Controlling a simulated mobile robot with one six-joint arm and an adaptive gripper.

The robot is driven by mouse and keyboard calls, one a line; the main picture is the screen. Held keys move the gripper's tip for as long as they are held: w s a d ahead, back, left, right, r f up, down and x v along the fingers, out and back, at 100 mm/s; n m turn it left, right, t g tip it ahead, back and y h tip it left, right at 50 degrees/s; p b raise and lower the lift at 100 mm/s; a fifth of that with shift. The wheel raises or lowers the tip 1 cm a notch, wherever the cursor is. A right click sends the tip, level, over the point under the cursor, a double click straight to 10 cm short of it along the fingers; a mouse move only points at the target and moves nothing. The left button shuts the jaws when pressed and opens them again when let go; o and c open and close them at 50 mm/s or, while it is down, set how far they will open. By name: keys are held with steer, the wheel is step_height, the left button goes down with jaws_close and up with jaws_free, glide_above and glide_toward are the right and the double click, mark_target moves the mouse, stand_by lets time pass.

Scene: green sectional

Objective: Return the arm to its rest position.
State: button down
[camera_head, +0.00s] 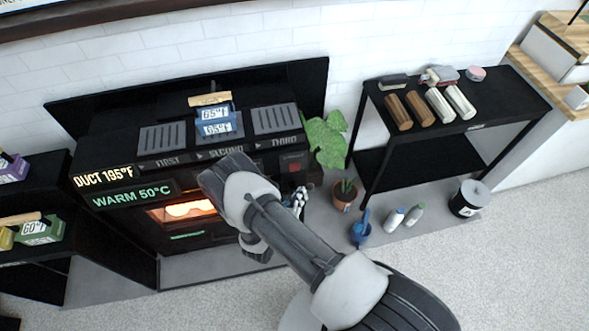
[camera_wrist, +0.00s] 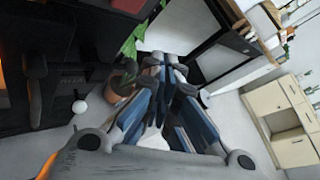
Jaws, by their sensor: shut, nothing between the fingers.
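My arm reaches up from the bottom right in the head view and bends in front of the black stove. My gripper (camera_head: 297,201) shows only in part there, behind the arm, in front of the stove's right side. In the wrist view my gripper (camera_wrist: 168,72) points away from the camera with its fingers together and nothing between them. The black stove (camera_head: 110,215) has a lit orange window and glowing signs. A blue block with a display (camera_head: 218,127) stands on its top at the middle slot.
A black side table (camera_head: 510,98) holds brown and white bars. A potted plant (camera_head: 343,193), a blue scoop cup (camera_head: 361,233), small bottles (camera_head: 394,219) and a black bucket (camera_head: 466,203) stand on the floor to the right. A black shelf (camera_head: 60,190) is at left. Carpet is clear in front.

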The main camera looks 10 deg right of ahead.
stand_by(0.3)
steer(key=w+d+r+m+g+h, duration=0.15)
steer(key=r+m, duration=0.25)
steer(key=r, duration=0.4)
steer(key=w+d+r+m+g+h, duration=0.1)
steer(key=d+r+m+g, duration=0.25)
steer(key=r, duration=0.45)
steer(key=s+d+r+m+g, duration=0.2)
steer(key=s+r+m, duration=0.1)
steer(key=r+m, duration=0.3)
steer(key=s+d+r+m+g, duration=0.2)
steer(key=s+r+m, duration=0.1)
steer(key=r, duration=0.5)
steer(key=s+r+m+g+y, duration=0.2)
steer(key=s+r+m+y, duration=0.4)
steer(key=s+r+m, duration=0.4)
steer(key=s+a+r+m+t+y, duration=0.5)
steer(key=s+a+r+m+y, duration=0.1)
steer(key=s, duration=0.5)
steer(key=shift+a+r, duration=0.8)
steer(key=shift+a, duration=0.35)
steer(key=shift+y, duration=0.25)
stand_by(1.2)
